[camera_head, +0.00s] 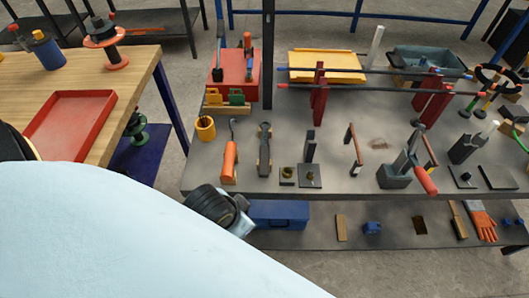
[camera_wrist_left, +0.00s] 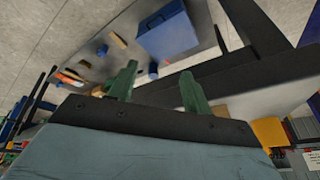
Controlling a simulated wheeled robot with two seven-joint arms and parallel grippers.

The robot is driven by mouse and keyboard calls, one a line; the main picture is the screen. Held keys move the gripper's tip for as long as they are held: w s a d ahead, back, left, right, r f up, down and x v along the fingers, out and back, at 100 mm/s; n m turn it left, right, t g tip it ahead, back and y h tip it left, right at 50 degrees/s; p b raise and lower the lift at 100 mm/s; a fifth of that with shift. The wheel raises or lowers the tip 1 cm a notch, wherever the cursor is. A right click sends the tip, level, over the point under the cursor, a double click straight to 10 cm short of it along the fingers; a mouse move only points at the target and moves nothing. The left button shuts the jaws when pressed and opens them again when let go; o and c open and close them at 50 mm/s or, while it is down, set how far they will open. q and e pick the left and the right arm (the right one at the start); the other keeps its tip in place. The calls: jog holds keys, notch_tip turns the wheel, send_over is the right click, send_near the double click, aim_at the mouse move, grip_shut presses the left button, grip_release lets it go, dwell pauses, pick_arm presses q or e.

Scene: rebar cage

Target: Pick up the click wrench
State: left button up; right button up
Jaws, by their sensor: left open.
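Two long tools lie side by side at the front left of the grey workbench in the head view. One is a tool with an orange handle and thin dark shaft (camera_head: 230,160), which looks like the click wrench. The other is a dark tool (camera_head: 265,148) just to its right; I cannot tell for certain which is the click wrench. My left arm fills the lower left of the head view, its dark wrist part in front of the bench edge. My left gripper (camera_wrist_left: 158,90) shows in the wrist view, its green fingers apart with nothing between them. My right gripper is out of view.
A blue box (camera_head: 279,213) sits on the lower shelf, also in the wrist view (camera_wrist_left: 168,35). A yellow cup (camera_head: 205,128) stands left of the tools, small dark blocks to their right. A wooden table with a red tray (camera_head: 72,122) is left.

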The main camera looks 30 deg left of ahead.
pick_arm(q)
jog(key=w+d+r+m+t+h, duration=0.1)
jog(key=w+d+r+m+t, duration=0.1)
jog(key=w+r+m+t, duration=0.65)
jog(key=w+d+r+m+t+h, duration=0.1)
jog(key=w+d+r+m+t, duration=0.3)
jog(key=w+r, duration=0.85)
jog(key=s+d+r+m+t+h, duration=0.2)
jog(key=d+r+m+t+h, duration=0.15)
jog(key=r+m+h, duration=0.55)
jog(key=s+d+r+m+g+h, duration=0.3)
jog(key=d+r+m+g+h, duration=0.4)
jog(key=m, duration=0.9)
jog(key=m+g+y, duration=1.3)
jog(key=m+y, duration=0.5)
jog(key=m, duration=0.7)
send_over(265, 150)
notch_tip(265, 150, down, 17)
jog(key=f, duration=0.4)
jog(key=f+b, duration=0.1)
jog(key=f, duration=0.2)
jog(key=shift+a+f, duration=0.1)
jog(key=shift+a, duration=0.25)
jog(key=shift+d+f, duration=0.15)
jog(key=shift+f, duration=1.3)
jog(key=shift+d+f, duration=0.15)
jog(key=shift+f, duration=1.3)
jog(key=shift+r, duration=0.1)
grip_shut()
